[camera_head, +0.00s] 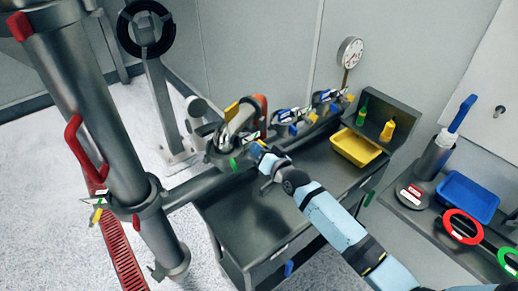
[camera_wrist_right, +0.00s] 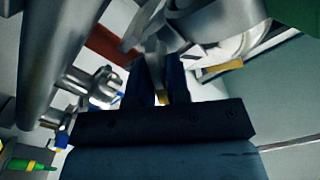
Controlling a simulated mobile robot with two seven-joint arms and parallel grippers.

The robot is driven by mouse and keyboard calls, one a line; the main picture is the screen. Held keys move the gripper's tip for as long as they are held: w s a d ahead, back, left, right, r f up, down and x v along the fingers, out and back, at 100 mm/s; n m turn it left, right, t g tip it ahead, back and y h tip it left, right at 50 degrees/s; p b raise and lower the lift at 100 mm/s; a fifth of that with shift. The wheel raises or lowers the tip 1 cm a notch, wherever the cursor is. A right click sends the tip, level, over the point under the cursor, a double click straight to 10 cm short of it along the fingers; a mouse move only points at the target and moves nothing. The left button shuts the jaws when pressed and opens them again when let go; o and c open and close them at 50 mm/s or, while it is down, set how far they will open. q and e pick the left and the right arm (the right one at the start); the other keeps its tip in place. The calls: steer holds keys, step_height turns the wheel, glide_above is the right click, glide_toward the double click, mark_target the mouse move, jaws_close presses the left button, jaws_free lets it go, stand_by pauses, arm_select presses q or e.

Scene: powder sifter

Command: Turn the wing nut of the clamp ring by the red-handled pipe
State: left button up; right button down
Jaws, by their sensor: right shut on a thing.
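A red handle (camera_head: 76,142) sits on the thick grey upright pipe (camera_head: 85,95) at left in the head view. A clamp ring (camera_head: 148,198) circles this pipe lower down, with a small silver and yellow fitting (camera_head: 98,208) at its left. My right gripper (camera_head: 260,152) is away from it, at the metal fittings (camera_head: 226,140) by an orange curved handle (camera_head: 262,112). In the wrist view its dark fingers (camera_wrist_right: 162,84) are shut on a narrow metal piece with a yellowish end (camera_wrist_right: 162,97). It looks like a wing nut; the fingers hide part. My left gripper is not in view.
A grey bench (camera_head: 268,213) stands below the right arm. A yellow tray (camera_head: 356,147), small bottles (camera_head: 387,130), more clamps (camera_head: 328,100) and a blue tray (camera_head: 468,197) lie to the right. A horizontal pipe (camera_head: 205,188) runs between the upright pipe and the fittings.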

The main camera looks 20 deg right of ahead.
steer(key=shift+m, duration=0.8)
steer(key=c, duration=1.2)
jaws_free()
steer(key=shift+f, duration=0.1)
steer(key=b+v, duration=0.2)
steer(key=v, duration=1.2)
steer(key=shift+w, duration=0.1)
